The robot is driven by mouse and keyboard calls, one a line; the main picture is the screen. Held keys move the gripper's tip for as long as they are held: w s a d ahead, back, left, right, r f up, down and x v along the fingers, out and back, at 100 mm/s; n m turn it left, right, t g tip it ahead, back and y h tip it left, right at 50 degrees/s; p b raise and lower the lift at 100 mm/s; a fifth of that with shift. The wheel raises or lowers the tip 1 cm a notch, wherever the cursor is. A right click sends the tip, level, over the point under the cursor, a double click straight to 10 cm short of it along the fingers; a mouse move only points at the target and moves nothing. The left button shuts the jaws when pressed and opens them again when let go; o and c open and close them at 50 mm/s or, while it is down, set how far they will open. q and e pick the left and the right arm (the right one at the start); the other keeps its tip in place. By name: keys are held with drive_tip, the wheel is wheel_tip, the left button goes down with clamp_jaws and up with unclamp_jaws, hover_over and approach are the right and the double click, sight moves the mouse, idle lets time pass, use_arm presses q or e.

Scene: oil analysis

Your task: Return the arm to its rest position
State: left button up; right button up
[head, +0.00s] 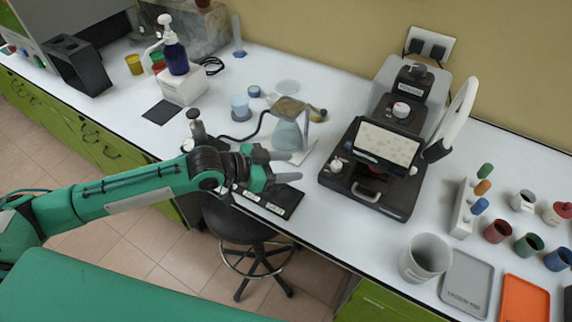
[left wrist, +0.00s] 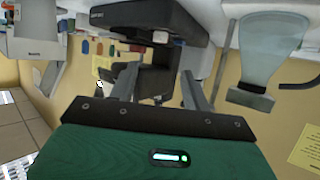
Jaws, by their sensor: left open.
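My left arm, green with black joints, reaches in from the left in the head view. Its gripper (head: 290,166) is open and empty, held above the front edge of the white bench near a black tray (head: 278,199). In the left wrist view the two fingers of this gripper (left wrist: 162,88) stand apart with nothing held between them. A glass flask (head: 287,135) stands just beyond the gripper on the bench; it also shows in the left wrist view (left wrist: 258,50). My right gripper is not in view.
A black analysis instrument (head: 385,213) stands right of the gripper. A grey cup (head: 426,257), a grey tray (head: 466,283) and an orange tray (head: 525,299) are further right. A black stool (head: 240,223) stands below the bench edge. A pump bottle (head: 176,56) is at the back left.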

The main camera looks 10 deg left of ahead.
use_arm(q)
drive_tip(key=s+d+f, duration=0.1)
drive_tip(key=s, duration=0.1)
drive_tip(key=s+d+f+n+y, duration=0.1)
drive_tip(key=s, duration=0.2)
drive_tip(key=s+d+f+y, duration=0.1)
drive_tip(key=s+d+f, duration=0.1)
drive_tip(key=shift+s+d+f, duration=0.1)
drive_tip(key=shift+s, duration=0.25)
drive_tip(key=s+a+f+n+g+y, duration=0.2)
drive_tip(key=s+a+f+n+y, duration=0.25)
drive_tip(key=s+a, duration=0.4)
drive_tip(key=s+a+f+n+g+y, duration=0.2)
drive_tip(key=s+a+f+n+y, duration=0.25)
drive_tip(key=s+a, duration=0.4)
wheel_tip(320, 180, down, 29)
drive_tip(key=d+m+g, duration=0.1)
drive_tip(key=s+a+f, duration=0.1)
drive_tip(key=s+f, duration=0.9)
drive_tip(key=s+a+f+g, duration=0.1)
drive_tip(key=s+a+f, duration=0.1)
drive_tip(key=s+f, duration=0.8)
drive_tip(key=shift+a+f+g, duration=0.25)
drive_tip(key=shift+f+g, duration=0.05)
drive_tip(key=shift+f, duration=0.5)
